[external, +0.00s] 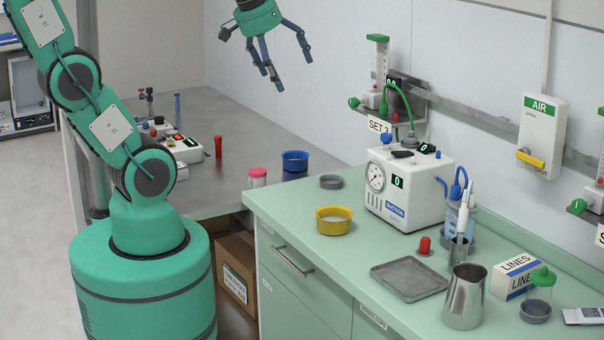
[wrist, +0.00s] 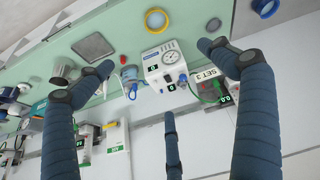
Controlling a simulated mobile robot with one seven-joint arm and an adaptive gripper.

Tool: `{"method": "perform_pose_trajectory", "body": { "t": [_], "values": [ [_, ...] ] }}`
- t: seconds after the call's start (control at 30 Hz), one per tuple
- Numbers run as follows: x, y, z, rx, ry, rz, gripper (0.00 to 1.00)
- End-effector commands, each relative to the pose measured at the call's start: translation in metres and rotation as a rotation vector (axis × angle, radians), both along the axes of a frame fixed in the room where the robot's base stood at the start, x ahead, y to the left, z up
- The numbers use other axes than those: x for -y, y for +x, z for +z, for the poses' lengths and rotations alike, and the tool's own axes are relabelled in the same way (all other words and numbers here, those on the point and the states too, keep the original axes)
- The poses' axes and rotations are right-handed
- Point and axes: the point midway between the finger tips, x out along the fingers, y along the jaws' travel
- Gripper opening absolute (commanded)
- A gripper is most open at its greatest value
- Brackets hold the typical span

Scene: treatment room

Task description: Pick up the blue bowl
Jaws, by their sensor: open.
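The blue bowl (external: 295,163) stands on the grey bench at the back, close to the wall and just beyond the green counter. A darker blue part shows under its rim; I cannot tell if that is its base or another thing. In the wrist view a blue round rim, likely the bowl (wrist: 265,7), is cut by the top edge. My gripper (external: 290,72) hangs high in the air, above and apart from the bowl, with its fingers spread and nothing between them. The fingers also show in the wrist view (wrist: 155,60).
A pink-lidded jar (external: 257,177) stands left of the bowl, with a red cylinder (external: 218,147) further left. A yellow bowl (external: 333,222), a grey dish (external: 331,182) and a suction machine (external: 408,185) stand on the counter. A wall rail (external: 480,125) carries equipment.

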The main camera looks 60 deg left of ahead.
Motion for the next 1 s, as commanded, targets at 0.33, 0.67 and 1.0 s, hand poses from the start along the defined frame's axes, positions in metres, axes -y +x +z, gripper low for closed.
{"method": "perform_pose_trajectory", "body": {
  "t": [0.33, 0.67, 1.0],
  "values": [
    [-0.044, 0.082, 0.019, -0.035, -0.134, 0.354, 0.94],
    [-0.098, 0.157, 0.019, -0.056, -0.257, 0.695, 0.94],
    [-0.167, 0.228, -0.001, -0.068, -0.374, 1.05, 0.94]
  ]
}}
